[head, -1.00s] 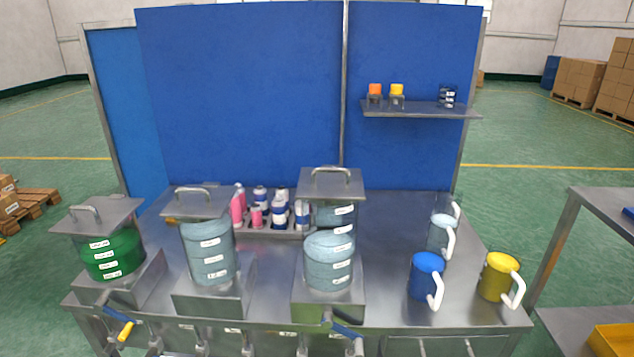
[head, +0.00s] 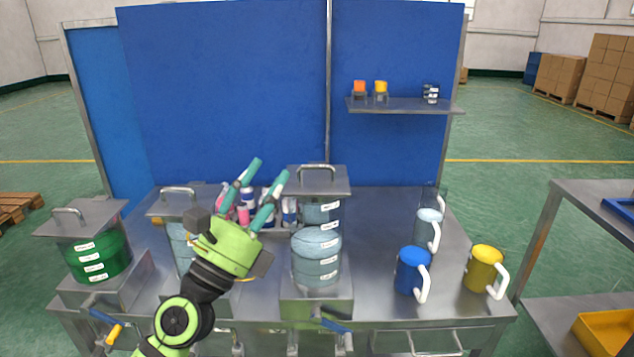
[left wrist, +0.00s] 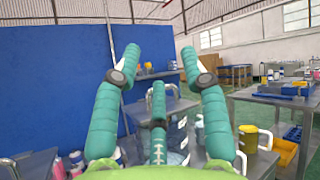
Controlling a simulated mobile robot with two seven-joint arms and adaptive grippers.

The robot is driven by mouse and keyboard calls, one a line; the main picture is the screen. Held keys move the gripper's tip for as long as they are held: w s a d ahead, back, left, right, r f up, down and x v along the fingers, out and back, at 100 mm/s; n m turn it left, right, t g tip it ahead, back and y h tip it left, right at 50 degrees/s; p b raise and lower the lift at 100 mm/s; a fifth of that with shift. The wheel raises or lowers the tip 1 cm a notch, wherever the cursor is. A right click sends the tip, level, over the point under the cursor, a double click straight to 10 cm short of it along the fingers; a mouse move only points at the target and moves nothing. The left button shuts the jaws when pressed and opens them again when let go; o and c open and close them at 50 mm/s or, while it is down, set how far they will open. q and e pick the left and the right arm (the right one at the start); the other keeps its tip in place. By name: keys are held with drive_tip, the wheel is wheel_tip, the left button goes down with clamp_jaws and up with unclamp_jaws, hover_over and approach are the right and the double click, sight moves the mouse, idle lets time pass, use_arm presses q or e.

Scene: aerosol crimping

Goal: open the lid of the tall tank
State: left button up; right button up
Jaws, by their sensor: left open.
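The tall tank (head: 316,262) stands on the bench, a little right of my left gripper, with pale blue-grey contents behind clear walls. Its square metal lid (head: 318,184) lies flat on top, closed, with an arched handle (head: 317,166) standing up. My left gripper (head: 270,168) is open and empty, its teal fingers pointing up and right, apart from the handle in the picture. In the left wrist view, the open fingers (left wrist: 160,52) frame the blue panel, and the lid (left wrist: 172,106) shows between them. My right gripper is out of view.
A shorter tank (head: 178,207), partly hidden by my left arm, and a green-filled tank (head: 98,255) stand to the left. Small bottles (head: 289,212) stand behind my gripper. Blue (head: 412,270) and yellow (head: 484,267) jugs stand right. A blue panel (head: 235,90) closes the back.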

use_arm(q)
drive_tip(key=d+r+m+g+h, duration=0.1)
drive_tip(key=d+m+g+h, duration=0.4)
drive_tip(key=m, duration=0.5)
drive_tip(key=m+g+y, duration=0.4)
drive_tip(key=m+y, duration=0.4)
drive_tip(key=m, duration=0.4)
approach(315, 166)
drive_tip(key=r+x, duration=0.1)
drive_tip(key=x, duration=0.3)
drive_tip(key=p+x, duration=0.1)
drive_tip(key=x, duration=0.1)
drive_tip(key=p+x, duration=0.1)
drive_tip(key=x, duration=0.1)
drive_tip(key=p+x, duration=0.1)
drive_tip(key=x, duration=0.1)
drive_tip(key=shift+f, duration=0.35)
drive_tip(key=shift+w+d+f, duration=0.1)
drive_tip(key=shift+w+d, duration=0.15)
drive_tip(key=shift+d, duration=0.05)
drive_tip(key=shift+c, duration=0.4)
clamp_jaws()
